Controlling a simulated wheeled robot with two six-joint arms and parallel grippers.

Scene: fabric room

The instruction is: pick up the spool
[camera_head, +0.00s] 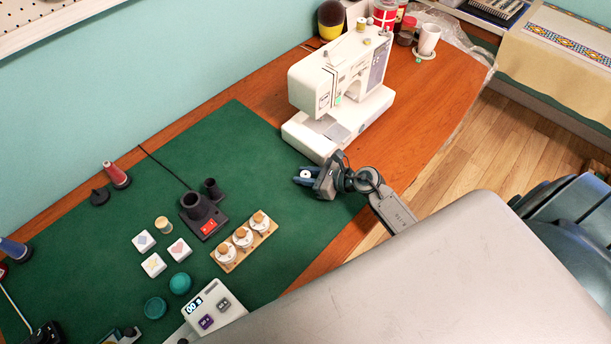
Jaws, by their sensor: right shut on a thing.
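My right gripper (307,176) is over the green mat, just in front of the sewing machine.
The white sewing machine (315,135) stands close behind my right gripper. A wooden rack (246,247) with white-and-wood pieces, a black holder (203,216), white tiles (180,249) and teal discs (180,283) lie left. The green mat (275,215) is clear between gripper and rack.

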